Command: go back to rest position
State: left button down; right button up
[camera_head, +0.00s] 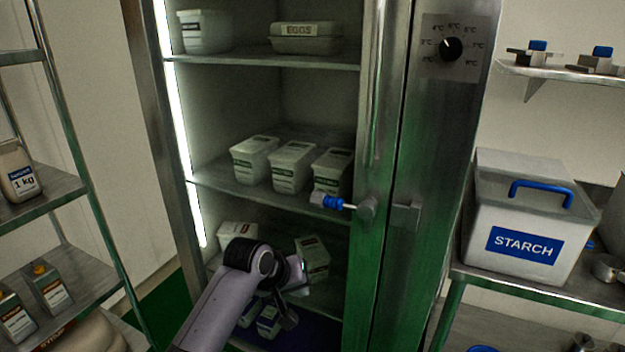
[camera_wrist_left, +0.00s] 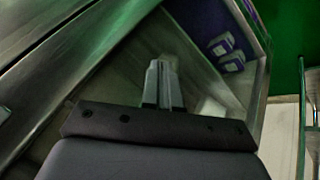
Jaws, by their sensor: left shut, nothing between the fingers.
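My left arm reaches up from the bottom of the head view, in front of the lower part of an open refrigerator (camera_head: 275,110). My left gripper (camera_head: 288,316) is near the lower shelves, partly hidden by its own wrist. In the left wrist view the two fingers of my left gripper (camera_wrist_left: 161,68) are together, with nothing held between them. My right gripper is not in view.
White tubs (camera_head: 292,166) stand on the middle shelf, more below. The refrigerator's latch with a blue knob (camera_head: 330,202) sticks out right of my arm. A starch bin (camera_head: 524,235) stands on the right counter; a metal rack (camera_head: 50,187) is left.

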pick_arm(q)
jog(key=s+a+f+m+t+y, duration=0.1)
jog(key=s+a+f, duration=0.4)
jog(key=s+f, duration=0.25)
jog(key=s+a+f+t, duration=0.2)
jog(key=s+a+f, duration=0.2)
jog(key=s+f, duration=0.3)
jog(key=s+a+m+t, duration=0.1)
jog(key=s+a, duration=0.2)
jog(key=s, duration=0.4)
jog(key=s+a+f+m+y, duration=0.1)
jog(key=s+a+m, duration=0.1)
jog(key=s+a, duration=0.2)
jog(key=s, duration=0.3)
jog(key=shift+s+a+t, duration=0.2)
jog(key=shift+s+t, duration=0.2)
